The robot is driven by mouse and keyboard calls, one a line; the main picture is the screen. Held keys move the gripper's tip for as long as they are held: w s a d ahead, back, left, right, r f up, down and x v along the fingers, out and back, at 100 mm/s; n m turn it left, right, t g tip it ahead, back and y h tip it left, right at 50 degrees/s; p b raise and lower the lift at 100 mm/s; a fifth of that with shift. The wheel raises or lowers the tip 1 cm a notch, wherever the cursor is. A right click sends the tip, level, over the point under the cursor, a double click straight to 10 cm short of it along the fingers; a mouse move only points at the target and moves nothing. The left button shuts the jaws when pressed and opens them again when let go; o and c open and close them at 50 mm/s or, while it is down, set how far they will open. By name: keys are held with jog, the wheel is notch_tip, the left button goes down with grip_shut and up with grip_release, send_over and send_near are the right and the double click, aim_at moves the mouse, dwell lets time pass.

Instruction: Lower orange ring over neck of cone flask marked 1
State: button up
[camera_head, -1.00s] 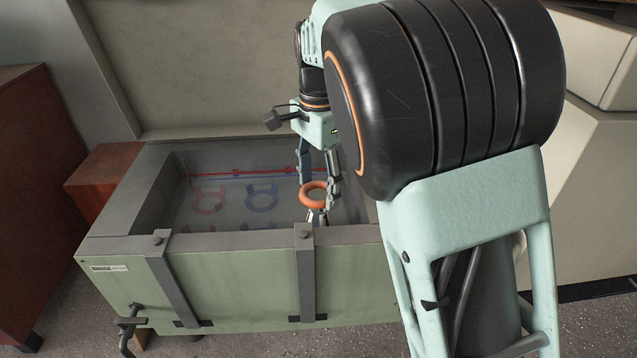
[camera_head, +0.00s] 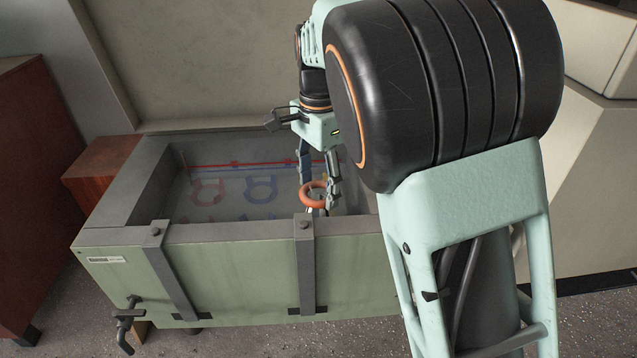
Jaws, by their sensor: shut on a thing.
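The orange ring (camera_head: 312,204) is held in my gripper (camera_head: 322,193), which is shut on it. The ring is inside the grey-rimmed basin, behind its front wall. A small pale, shiny piece, perhaps the top of a flask, shows just below the ring. The flask marked 1 cannot be clearly made out, as the front rim and my gripper hide that spot. I cannot tell whether the ring is around a neck or above it.
The basin (camera_head: 130,240) has a raised rim and dark straps (camera_head: 304,265) over its front wall. Red and blue outlines (camera_head: 262,188) show on its floor to the left of my gripper. A brown block (camera_head: 100,170) stands at the left. My arm covers the right side.

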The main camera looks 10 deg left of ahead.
jog(key=shift+f+b, duration=0.65)
jog(key=shift+f, duration=0.55)
jog(key=o, duration=1.4)
jog(key=shift+o, duration=0.4)
jog(key=o, duration=0.4)
notch_tip(320, 180, up, 6)
jog(key=p, duration=0.5)
jog(key=shift+f, duration=0.2)
jog(key=shift+r+p, duration=0.45)
jog(key=shift+r, duration=0.95)
